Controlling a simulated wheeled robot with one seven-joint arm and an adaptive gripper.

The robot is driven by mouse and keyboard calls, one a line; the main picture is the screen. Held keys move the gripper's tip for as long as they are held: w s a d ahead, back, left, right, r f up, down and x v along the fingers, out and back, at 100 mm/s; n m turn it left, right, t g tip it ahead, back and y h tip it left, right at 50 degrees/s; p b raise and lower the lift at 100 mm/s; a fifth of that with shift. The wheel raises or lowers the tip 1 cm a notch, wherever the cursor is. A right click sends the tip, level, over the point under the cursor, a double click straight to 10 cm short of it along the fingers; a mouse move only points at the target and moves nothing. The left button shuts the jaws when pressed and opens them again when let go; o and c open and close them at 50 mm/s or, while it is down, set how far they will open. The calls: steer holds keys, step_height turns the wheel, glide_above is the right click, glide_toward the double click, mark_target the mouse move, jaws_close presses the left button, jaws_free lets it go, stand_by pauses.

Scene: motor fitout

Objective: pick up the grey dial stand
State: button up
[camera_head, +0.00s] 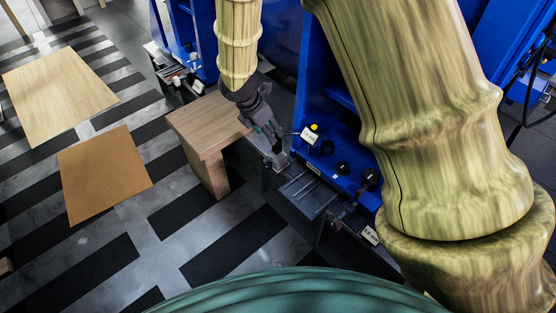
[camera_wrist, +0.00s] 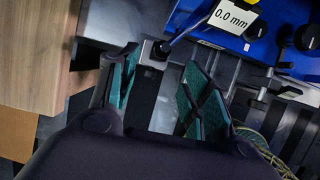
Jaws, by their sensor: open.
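A small grey block with a black socket (camera_wrist: 154,54), which looks like the grey dial stand, shows in the wrist view just beyond my fingertips. In the head view the plate (camera_head: 308,136) stands beside my gripper, and the stand's grey base (camera_head: 282,160) is small and partly hidden. My gripper (camera_wrist: 160,85) is open, with green pads on either side of an empty gap. The block lies at the far end of that gap; I cannot tell whether a finger touches it. My gripper (camera_head: 273,143) points down in the head view.
A wooden block-like table (camera_head: 205,120) stands close to the left of my gripper. A blue machine (camera_head: 335,165) with black knobs rises close on the right. Metal rails (camera_head: 308,190) run below. Striped floor at left holds two flat boards.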

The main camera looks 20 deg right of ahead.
steer(key=shift+b+x, duration=2.15)
steer(key=shift+x, duration=2.65)
steer(key=shift+w+r, duration=0.1)
steer(key=shift+w, duration=0.05)
jaws_close()
